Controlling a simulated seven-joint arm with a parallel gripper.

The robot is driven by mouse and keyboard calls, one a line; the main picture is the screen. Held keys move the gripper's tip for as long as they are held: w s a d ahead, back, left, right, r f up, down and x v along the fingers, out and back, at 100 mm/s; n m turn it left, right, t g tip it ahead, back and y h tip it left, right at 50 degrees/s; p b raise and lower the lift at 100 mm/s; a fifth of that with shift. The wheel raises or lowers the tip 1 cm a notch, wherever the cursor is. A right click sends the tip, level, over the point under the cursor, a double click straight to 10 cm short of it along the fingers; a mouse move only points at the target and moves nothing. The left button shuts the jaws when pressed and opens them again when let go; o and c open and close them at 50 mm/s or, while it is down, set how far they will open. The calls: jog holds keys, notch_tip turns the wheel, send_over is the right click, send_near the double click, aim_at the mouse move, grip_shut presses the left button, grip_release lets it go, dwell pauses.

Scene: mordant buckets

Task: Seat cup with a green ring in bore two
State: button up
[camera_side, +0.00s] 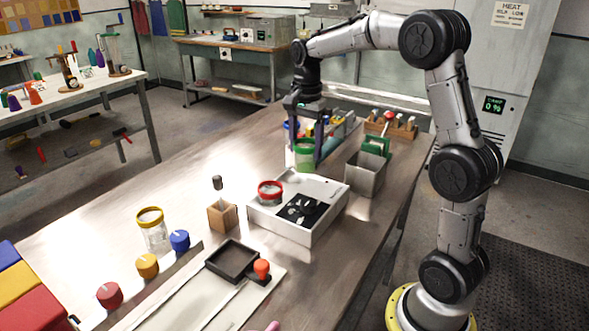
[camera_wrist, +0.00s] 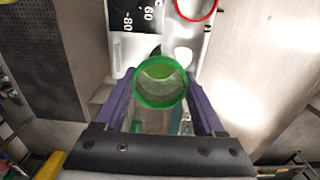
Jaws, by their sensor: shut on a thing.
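The cup with a green ring (camera_side: 304,155) is clear-walled and looks upright. My gripper (camera_side: 304,147) points down with its purple fingers on either side of the cup and is shut on it. In the wrist view the green ring (camera_wrist: 160,103) lies between the fingertips of my gripper (camera_wrist: 160,84). The white box (camera_side: 275,222) is close by, with the cup toward its back edge in the side view. A cup with a red ring (camera_side: 270,186) sits in the box's left part; its ring also shows in the wrist view (camera_wrist: 196,17). The bores' numbers are unreadable.
A grey metal bin (camera_side: 365,177) stands right of the box. A wooden rack (camera_side: 392,131) and coloured bottles stand behind. A wooden block (camera_side: 222,216), a yellow-ringed jar (camera_side: 152,231) and a black tray (camera_side: 232,260) lie at the front left.

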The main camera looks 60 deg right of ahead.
aim_at(295, 170)
jog(key=w+f, duration=0.1)
jog(key=w+d+f, duration=0.1)
jog(key=f, duration=0.1)
jog(key=w+f, duration=0.1)
jog(key=f, duration=0.1)
jog(key=shift+w+d, duration=0.3)
jog(key=shift+w, duration=0.1)
jog(key=f, duration=0.3)
jog(key=shift+w+d, duration=0.1)
jog(key=shift+w, duration=0.15)
jog(key=shift+f, duration=0.4)
jog(key=shift+f, duration=0.3)
